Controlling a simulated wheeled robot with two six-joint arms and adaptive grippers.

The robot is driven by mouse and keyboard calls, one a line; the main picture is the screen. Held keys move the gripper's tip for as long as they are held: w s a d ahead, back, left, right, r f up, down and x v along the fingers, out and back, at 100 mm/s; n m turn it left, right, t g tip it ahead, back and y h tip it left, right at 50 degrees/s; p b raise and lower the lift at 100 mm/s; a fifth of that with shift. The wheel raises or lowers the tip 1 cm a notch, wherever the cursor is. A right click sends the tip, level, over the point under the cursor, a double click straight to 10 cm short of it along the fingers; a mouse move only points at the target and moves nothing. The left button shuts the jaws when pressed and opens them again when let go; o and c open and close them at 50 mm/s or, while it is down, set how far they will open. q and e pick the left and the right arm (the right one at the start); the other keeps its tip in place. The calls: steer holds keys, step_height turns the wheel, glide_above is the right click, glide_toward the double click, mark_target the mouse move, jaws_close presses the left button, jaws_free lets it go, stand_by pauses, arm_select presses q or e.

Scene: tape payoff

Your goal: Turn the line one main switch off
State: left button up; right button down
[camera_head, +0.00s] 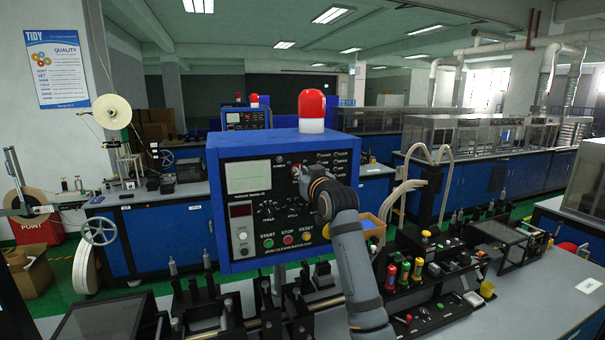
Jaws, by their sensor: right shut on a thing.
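A blue control box (215,210) with a dark front panel stands in the middle of the view. A small red and pale rotary switch (296,168) shows at the upper middle of the panel, mostly hidden by my right gripper. My right gripper (302,176) reaches up from the lower right and is shut on this switch. The switch's angle and its label are too small and covered to read. A red beacon with a white base (312,112) sits on top of the box. My left gripper is not in view.
A screen (248,176) is at the panel's upper left. Benches crowded with fixtures (440,285) stand below and to the right.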

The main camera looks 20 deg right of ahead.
steer(key=shift+a+n, duration=0.2)
steer(key=shift+n, duration=3.9)
steer(key=c, duration=1.4)
jaws_free()
steer(key=shift+s+f, duration=0.1)
steer(key=s, duration=1.1)
steer(key=shift+s+d, duration=0.2)
steer(key=shift+s, duration=0.15)
